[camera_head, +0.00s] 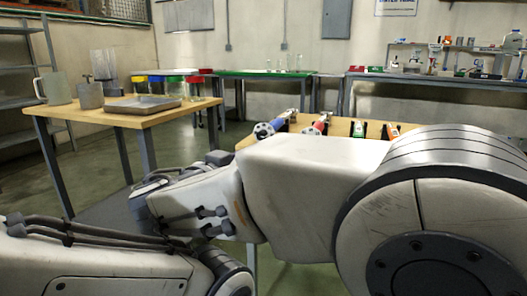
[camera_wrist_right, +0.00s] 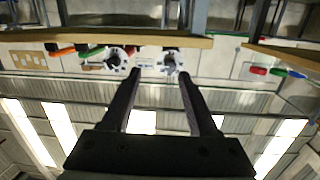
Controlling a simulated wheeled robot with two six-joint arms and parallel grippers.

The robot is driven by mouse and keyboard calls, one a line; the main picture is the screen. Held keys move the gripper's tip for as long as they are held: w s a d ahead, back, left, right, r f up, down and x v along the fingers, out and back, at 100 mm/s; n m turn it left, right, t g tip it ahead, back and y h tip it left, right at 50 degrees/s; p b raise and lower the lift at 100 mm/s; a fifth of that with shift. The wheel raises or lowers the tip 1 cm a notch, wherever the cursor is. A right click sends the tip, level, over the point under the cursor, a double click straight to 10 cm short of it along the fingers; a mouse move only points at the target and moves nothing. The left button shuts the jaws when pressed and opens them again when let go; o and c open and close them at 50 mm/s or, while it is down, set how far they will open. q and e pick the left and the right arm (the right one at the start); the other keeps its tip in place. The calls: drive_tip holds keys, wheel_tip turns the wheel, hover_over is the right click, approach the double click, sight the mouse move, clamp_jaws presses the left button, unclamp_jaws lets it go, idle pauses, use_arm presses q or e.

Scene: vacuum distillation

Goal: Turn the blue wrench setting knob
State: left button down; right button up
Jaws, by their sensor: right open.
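The blue wrench (camera_head: 280,121) lies on the wooden table in the middle of the head view, with a round grey-white dial knob (camera_head: 263,130) at its near end. In the right wrist view, which is upside down, a matching dial (camera_wrist_right: 170,62) sits at the table edge, between my right gripper's fingertips in the picture and closer to the right finger. My right gripper (camera_wrist_right: 160,72) is open and empty; I cannot tell its distance to the dial. In the head view my arm hides it. My left gripper is not in view.
Red (camera_head: 321,122), green (camera_head: 359,130) and orange (camera_head: 390,131) tools lie to the right of the blue wrench. A second dial (camera_wrist_right: 116,58) is beside the first in the wrist view. A side table (camera_head: 150,119) with mugs and a tray stands at left.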

sight(260, 136)
drive_tip(key=shift+m+t, duration=0.4)
drive_tip(key=shift+t, duration=0.2)
drive_tip(key=x, duration=0.3)
drive_tip(key=a+r+b+x, duration=0.1)
drive_tip(key=x, duration=0.2)
drive_tip(key=b+x, duration=0.1)
drive_tip(key=x, duration=0.3)
drive_tip(key=shift+w+a+r, duration=0.25)
drive_tip(key=shift+w+a, duration=0.1)
drive_tip(key=shift+w, duration=0.05)
clamp_jaws()
